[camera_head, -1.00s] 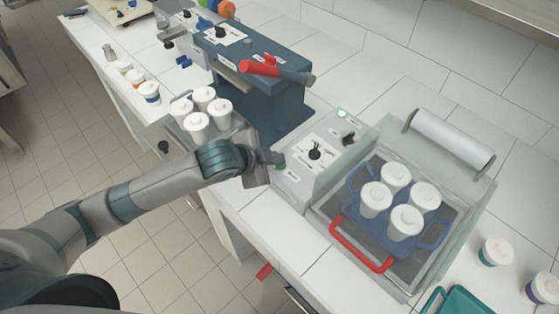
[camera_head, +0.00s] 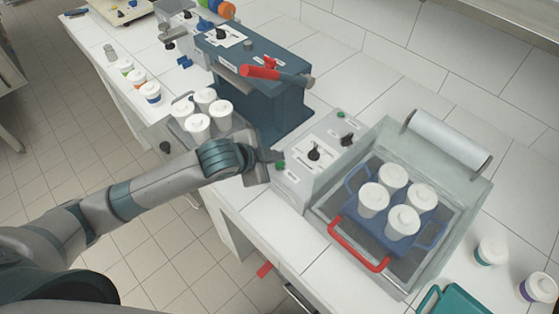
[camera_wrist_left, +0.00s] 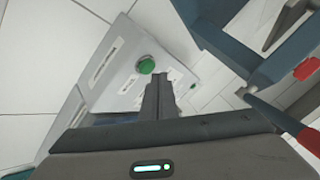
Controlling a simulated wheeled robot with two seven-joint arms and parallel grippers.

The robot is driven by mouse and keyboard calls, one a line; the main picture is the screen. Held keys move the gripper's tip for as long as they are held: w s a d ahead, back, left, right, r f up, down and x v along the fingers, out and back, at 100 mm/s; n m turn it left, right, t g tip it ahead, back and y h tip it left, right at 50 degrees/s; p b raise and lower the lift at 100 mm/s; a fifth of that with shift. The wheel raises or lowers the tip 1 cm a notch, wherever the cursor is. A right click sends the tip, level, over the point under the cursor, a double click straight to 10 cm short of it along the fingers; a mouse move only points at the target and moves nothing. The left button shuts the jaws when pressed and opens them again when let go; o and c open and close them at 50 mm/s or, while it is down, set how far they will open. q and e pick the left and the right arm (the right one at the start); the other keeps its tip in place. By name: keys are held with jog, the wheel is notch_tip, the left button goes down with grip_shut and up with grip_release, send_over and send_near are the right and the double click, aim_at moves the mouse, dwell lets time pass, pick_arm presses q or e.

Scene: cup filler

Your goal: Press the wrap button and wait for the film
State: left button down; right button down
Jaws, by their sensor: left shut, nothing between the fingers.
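The grey wrap machine (camera_head: 312,165) has a green button (camera_head: 280,165) on its left-facing side. The button also shows in the left wrist view (camera_wrist_left: 146,66), uncovered. My left gripper (camera_head: 268,168) is shut and empty, its fingertips close beside the button; I cannot tell if they touch. In the left wrist view the shut fingers (camera_wrist_left: 160,78) end just right of the button. A blue carrier (camera_head: 368,221) with several white lidded cups (camera_head: 393,176) sits in the machine's bay. The film roll (camera_head: 447,138) lies across the back. My right gripper is out of view.
A blue press (camera_head: 262,75) with a red handle (camera_head: 258,72) stands behind my left gripper, with several cups (camera_head: 197,124) beside it. A red bar handle (camera_head: 355,246) fronts the bay. A teal tray (camera_head: 460,300) and two cups (camera_head: 491,252) stand at the lower right.

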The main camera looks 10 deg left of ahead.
aim_at(276, 166)
pick_arm(q)
notch_tip(276, 166, up, 2)
jog(key=p, duration=0.2)
jog(key=shift+r+p, duration=0.1)
jog(key=shift+p, duration=0.2)
notch_tip(276, 166, up, 2)
jog(key=shift+p, duration=0.75)
jog(key=shift+r, duration=0.9)
jog(key=shift+s, duration=0.1)
